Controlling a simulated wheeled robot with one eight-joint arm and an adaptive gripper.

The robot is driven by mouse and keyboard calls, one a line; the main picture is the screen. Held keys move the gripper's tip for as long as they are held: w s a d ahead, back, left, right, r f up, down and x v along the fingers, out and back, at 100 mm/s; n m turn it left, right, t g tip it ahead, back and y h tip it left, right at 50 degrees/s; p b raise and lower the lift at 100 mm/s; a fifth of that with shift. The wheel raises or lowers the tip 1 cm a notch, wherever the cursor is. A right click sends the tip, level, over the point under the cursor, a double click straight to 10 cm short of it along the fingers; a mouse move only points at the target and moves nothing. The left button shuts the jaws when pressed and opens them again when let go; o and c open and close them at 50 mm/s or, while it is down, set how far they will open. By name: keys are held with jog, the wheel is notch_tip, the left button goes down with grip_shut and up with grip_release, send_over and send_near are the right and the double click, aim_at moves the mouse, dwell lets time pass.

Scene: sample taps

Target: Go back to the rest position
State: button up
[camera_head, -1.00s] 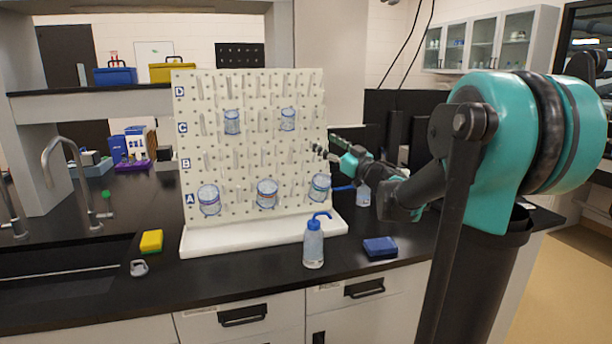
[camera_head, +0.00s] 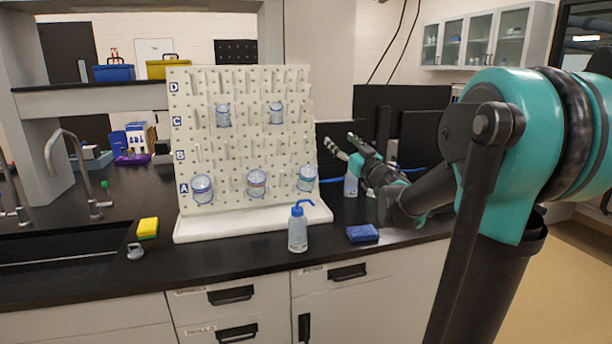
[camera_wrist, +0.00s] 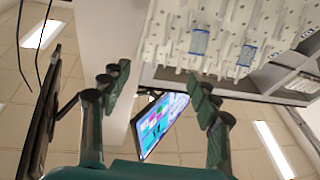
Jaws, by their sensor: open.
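My gripper (camera_head: 342,147) is open and empty, to the right of the white pegboard rack (camera_head: 245,75) in the head view. Its two fingers are spread apart in the wrist view (camera_wrist: 160,85), with nothing between them but background. The pegboard carries several clear beakers on its pegs: two in row C, such as one beaker (camera_head: 223,116), and three in row A, such as another beaker (camera_head: 257,183). Part of the pegboard also shows at the top of the wrist view (camera_wrist: 215,30).
A wash bottle (camera_head: 298,232), a blue box (camera_head: 362,233), a yellow sponge (camera_head: 148,227) and a small grey item (camera_head: 135,251) stand on the black counter (camera_head: 230,262). A second bottle (camera_head: 350,186) stands near my gripper. A sink and tap (camera_head: 75,165) are at the left.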

jog(key=s+d+f+m+g+h, duration=0.2)
jog(key=s+d+f+m+h, duration=0.25)
jog(key=d+f+h, duration=0.35)
jog(key=s+d+f+m+g+h, duration=0.3)
jog(key=s+d+f+m+h, duration=0.15)
jog(key=f, duration=0.55)
jog(key=s+a+f+n+g+y, duration=0.1)
jog(key=s+f+g, duration=0.4)
jog(key=s+f, duration=0.5)
jog(key=s+a+f+n+g+y, duration=0.1)
jog(key=s+a+f+g+y, duration=0.1)
jog(key=s+f, duration=0.9)
jog(key=s+a+g, duration=0.1)
jog(key=s+g, duration=0.1)
jog(key=s, duration=0.1)
jog(key=shift+s+a+f+n+g, duration=0.15)
jog(key=shift+s+a+n+g, duration=0.05)
jog(key=shift+a+n+g, duration=0.2)
